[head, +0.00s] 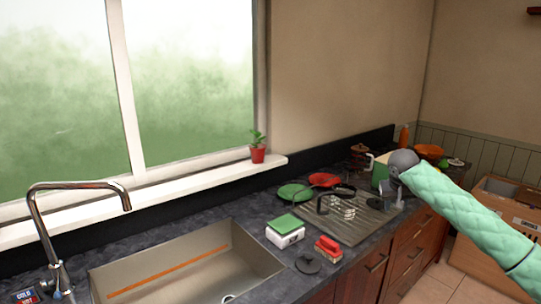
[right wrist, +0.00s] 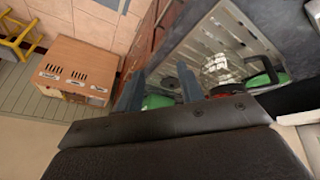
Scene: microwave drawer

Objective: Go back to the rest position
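My right arm reaches in from the right in a mint-green padded sleeve, with its grey wrist above the counter. My right gripper (head: 392,190) is small in the head view, over the right end of the drainboard. In the right wrist view its two dark fingers (right wrist: 158,88) stand apart with nothing held between them. Green and red items show beyond the fingers there, but I cannot tell how far below they lie. My left gripper is not in view.
A metal sink (head: 190,265) with a tap (head: 80,187) is at the left. A cardboard box (head: 500,235) stands on the floor, also in the wrist view (right wrist: 78,68).

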